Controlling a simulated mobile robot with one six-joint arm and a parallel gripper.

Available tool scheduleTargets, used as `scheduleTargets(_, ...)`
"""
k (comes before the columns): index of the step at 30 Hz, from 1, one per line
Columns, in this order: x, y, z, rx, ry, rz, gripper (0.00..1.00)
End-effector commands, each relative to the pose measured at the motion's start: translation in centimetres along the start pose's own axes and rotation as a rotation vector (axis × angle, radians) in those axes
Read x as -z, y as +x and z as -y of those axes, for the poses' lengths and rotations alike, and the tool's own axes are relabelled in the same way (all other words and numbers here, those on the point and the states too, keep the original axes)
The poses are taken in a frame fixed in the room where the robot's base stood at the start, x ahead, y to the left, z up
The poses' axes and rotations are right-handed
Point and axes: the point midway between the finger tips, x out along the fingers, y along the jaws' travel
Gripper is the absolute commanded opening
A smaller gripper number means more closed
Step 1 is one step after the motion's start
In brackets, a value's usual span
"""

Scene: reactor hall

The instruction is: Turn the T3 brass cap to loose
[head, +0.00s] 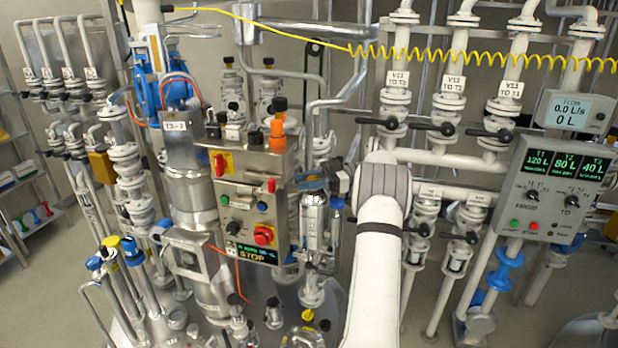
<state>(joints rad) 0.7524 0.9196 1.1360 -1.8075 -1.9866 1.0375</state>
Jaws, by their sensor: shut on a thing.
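My white arm (376,270) rises from the bottom edge, right of the middle, to a grey-banded joint (384,183). A panel at the right has a green T3 display (598,170) reading 40 L.
A steel control box (248,200) with buttons and a STOP display stands left of my arm. Labelled valves with black levers (433,128) and white pipes crowd the right. A coiled yellow hose (470,55) crosses above. Open floor (40,270) shows at the left.

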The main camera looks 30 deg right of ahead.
Motion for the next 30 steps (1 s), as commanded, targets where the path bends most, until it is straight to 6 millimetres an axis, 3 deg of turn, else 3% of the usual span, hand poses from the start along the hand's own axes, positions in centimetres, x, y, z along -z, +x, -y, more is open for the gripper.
scheduleTargets(15, 0.24, 0.0, -0.02, 0.015, -0.005, 0.002, 0.11)
scheduleTargets(16, 0.25, 0.0, -0.02, 0.015, -0.005, 0.001, 0.36)
scheduleTargets(23, 0.16, 0.0, 0.0, 0.015, -0.003, 0.001, 0.55)
scheduleTargets(30, 0.1, 0.0, 0.01, 0.016, -0.002, 0.001, 0.55)
